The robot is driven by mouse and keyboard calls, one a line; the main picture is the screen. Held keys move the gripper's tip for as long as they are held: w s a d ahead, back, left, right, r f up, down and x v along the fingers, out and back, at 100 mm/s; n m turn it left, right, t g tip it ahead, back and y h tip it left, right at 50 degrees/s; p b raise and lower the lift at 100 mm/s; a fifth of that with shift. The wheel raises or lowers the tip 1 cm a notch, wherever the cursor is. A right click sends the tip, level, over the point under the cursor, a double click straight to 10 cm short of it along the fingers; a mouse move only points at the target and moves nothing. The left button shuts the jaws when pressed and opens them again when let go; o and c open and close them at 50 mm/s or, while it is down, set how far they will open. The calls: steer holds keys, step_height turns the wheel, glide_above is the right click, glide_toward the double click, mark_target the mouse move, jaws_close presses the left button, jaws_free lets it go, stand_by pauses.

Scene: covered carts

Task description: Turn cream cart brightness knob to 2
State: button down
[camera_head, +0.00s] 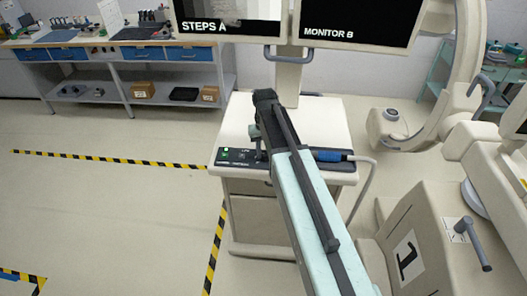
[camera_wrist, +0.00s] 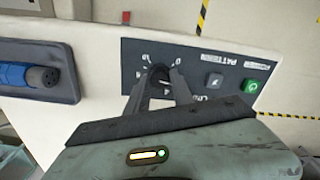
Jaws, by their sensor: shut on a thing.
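The cream cart (camera_head: 325,118) stands in the middle of the head view, with a dark control panel (camera_head: 228,158) along its front edge. In the wrist view the panel (camera_wrist: 190,56) appears upside down. It has a small dark knob (camera_wrist: 159,73) with white dial marks around it. My gripper (camera_wrist: 160,80) is shut on this knob, one finger on each side. The fingers and the angle hide much of the dial, and I cannot tell which mark the knob points to. In the head view my arm covers the knob, and my gripper (camera_head: 257,152) is over the panel.
A lit green button (camera_wrist: 250,86) and a grey button (camera_wrist: 214,81) sit beside the knob. A blue-handled tool (camera_head: 328,155) with a cable lies in a recess on the cart's right. Monitors rise behind; a cream machine (camera_head: 420,235) stands close at right.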

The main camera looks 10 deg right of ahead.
mark_target(264, 154)
stand_by(0.4)
steer(key=c, duration=1.1)
jaws_free()
step_height(264, 154, up, 8)
steer(key=p, duration=0.8)
steer(key=shift+f, duration=0.15)
steer(key=s+f+b, duration=1)
steer(key=s, duration=0.4)
steer(key=shift+s+a+m, duration=0.3)
steer(key=shift+s, duration=0.1)
